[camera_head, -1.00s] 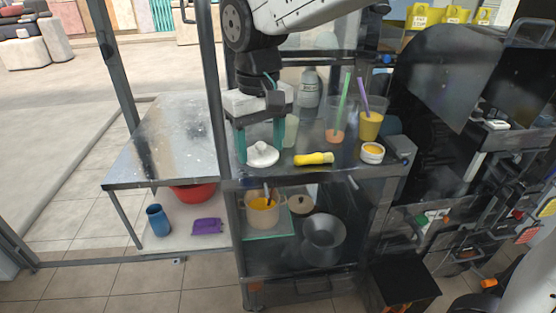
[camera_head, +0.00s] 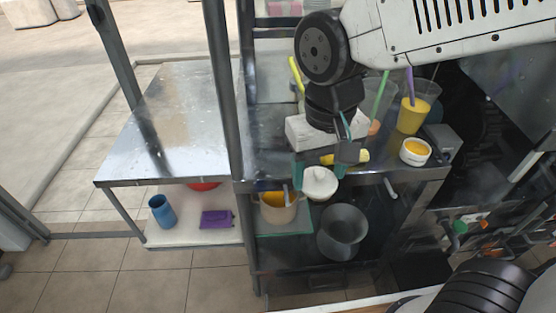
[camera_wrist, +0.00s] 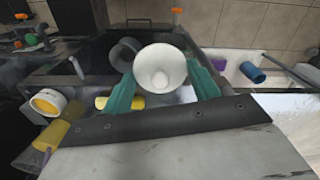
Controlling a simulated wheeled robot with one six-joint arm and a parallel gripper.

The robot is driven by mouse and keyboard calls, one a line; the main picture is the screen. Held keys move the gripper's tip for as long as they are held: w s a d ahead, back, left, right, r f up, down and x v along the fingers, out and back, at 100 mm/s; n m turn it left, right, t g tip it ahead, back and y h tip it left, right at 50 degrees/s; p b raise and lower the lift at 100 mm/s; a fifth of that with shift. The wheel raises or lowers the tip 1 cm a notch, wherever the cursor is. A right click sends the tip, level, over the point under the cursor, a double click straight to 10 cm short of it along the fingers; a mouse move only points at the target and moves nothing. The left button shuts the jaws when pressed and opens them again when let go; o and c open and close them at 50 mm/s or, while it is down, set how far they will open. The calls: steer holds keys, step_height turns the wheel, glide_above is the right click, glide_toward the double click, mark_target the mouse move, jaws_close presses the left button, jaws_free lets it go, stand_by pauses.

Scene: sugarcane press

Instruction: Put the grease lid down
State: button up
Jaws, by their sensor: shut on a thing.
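The white round grease lid (camera_head: 319,184) with a knob on top is held between the green fingers of my gripper (camera_head: 318,172). In the wrist view the lid (camera_wrist: 160,68) sits between the two fingertips (camera_wrist: 162,78), knob facing the camera. It is at the front edge of the metal shelf, appearing raised in front of it. A white tub with yellow contents (camera_head: 415,152), perhaps the grease pot, stands uncovered on the shelf at the right; it also shows in the wrist view (camera_wrist: 47,103).
A yellow bottle-like item (camera_head: 352,157) lies behind the lid. A cup of yellow juice (camera_head: 411,116) stands behind the tub. Below are a pot with orange contents (camera_head: 277,209) and a grey pot (camera_head: 342,232). The left metal table (camera_head: 170,130) is clear.

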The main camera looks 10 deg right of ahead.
steer(key=shift+s+d+f, duration=0.45)
steer(key=shift+s+f, duration=0.1)
steer(key=shift+s, duration=0.2)
steer(key=shift+f, duration=0.25)
glide_above(279, 163)
steer(key=shift+s+f, duration=0.1)
steer(key=shift+f, duration=2.4)
steer(key=shift+f, duration=0.1)
steer(key=o, duration=0.9)
steer(key=shift+o, duration=0.2)
